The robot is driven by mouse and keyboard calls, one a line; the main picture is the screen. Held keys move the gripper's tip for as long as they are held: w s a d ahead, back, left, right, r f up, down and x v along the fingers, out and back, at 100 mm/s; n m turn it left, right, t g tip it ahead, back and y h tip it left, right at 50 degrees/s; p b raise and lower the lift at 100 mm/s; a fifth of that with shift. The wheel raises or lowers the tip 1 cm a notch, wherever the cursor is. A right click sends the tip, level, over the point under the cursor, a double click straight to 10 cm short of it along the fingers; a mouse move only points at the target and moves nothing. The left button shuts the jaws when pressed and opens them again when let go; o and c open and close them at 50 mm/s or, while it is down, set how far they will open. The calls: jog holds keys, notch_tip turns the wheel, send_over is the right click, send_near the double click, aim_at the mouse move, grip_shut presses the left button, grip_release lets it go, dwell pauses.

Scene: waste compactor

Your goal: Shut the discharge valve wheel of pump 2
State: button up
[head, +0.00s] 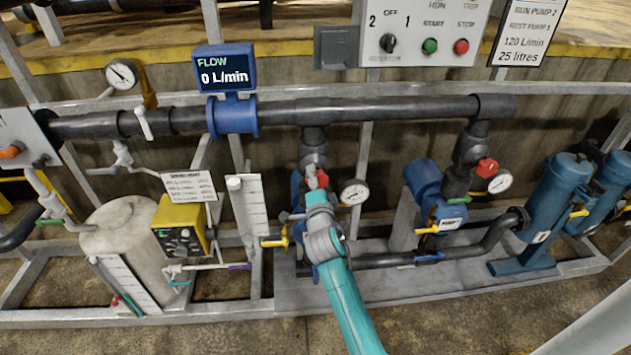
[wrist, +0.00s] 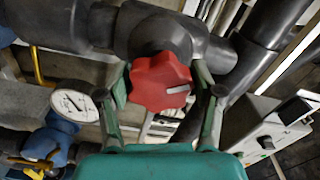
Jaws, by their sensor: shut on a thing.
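In the wrist view a red lobed valve wheel (wrist: 158,84) with a pale mark on one side sits on a dark pipe fitting (wrist: 160,36). My gripper (wrist: 163,80) has a green finger on each side of the wheel and is shut on it. In the head view my gripper (head: 317,187) is at the left pump's riser, and only a bit of the red wheel (head: 322,178) shows past it. A second red wheel (head: 487,167) is on the right pump's riser, apart from my arm.
A pressure gauge (head: 354,192) stands close right of my gripper. The flow display (head: 225,70) reads 0 L/min. A control box (head: 425,35) has a selector and green and red buttons. The dark header pipe (head: 380,110) runs above. A yellow-handled valve (head: 277,238) is at lower left.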

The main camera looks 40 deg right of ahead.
jog(key=m, duration=0.6)
jog(key=shift+m, duration=0.3)
dwell(0.4)
jog(key=o, duration=1.1)
jog(key=shift+o, duration=0.2)
jog(key=v, duration=1.2)
